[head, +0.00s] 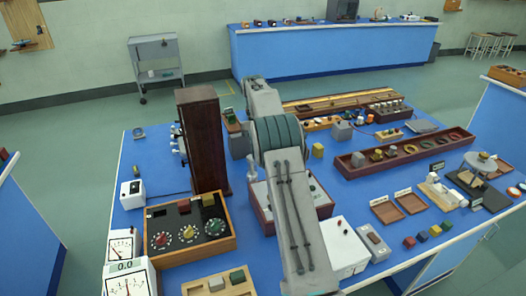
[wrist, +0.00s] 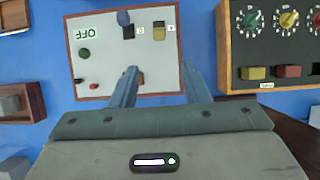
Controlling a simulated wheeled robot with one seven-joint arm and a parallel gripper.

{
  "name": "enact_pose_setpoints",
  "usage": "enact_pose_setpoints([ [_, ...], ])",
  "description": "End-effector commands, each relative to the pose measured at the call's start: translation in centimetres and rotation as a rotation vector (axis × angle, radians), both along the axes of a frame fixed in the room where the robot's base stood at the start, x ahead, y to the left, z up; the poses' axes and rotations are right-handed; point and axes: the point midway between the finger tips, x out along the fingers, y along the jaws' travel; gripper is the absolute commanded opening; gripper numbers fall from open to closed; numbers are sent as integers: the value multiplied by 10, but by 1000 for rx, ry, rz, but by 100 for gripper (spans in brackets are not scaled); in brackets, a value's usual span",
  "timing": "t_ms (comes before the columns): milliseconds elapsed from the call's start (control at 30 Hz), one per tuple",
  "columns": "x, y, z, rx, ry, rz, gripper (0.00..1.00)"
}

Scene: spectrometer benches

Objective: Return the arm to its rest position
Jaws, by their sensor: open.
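My gripper (wrist: 158,70) shows in the wrist view with its two blue-grey fingers spread apart and nothing between them. It is above a white panel (wrist: 105,60) with an upside-down OFF label, small buttons and dark and yellow switches. I cannot tell the height of the fingertips over it. In the head view my arm (head: 291,215) reaches from the bottom edge over the blue bench, and my gripper is hidden behind it. The white panel (head: 322,197) shows in part on both sides of my arm.
A wooden dial box (head: 220,247) stands left of my arm, with a tall dark wooden cabinet (head: 203,140) behind it. White meters (head: 121,246) stand front left. A long red tray (head: 352,171), small trays and coloured blocks lie to the right. A white box (head: 340,245) stands close beside my arm.

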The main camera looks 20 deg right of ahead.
Motion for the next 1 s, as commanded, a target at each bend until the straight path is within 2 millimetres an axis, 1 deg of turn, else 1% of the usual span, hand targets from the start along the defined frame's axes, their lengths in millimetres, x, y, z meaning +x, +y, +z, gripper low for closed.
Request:
enact_pose_setpoints([
  [367,0,0,0,0,0,0,42],
  [467,-6,4,17,-2,-32,-1,42],
  [567,-18,11,38,-4,-77,-3,42],
  [700,-41,22,68,-6,-152,-4,42],
  [767,-52,27,79,-7,-183,-5,42],
  [967,-95,44,110,-8,-288,-4,42],
  [1000,-105,47,115,-8,-309,-4,42],
])
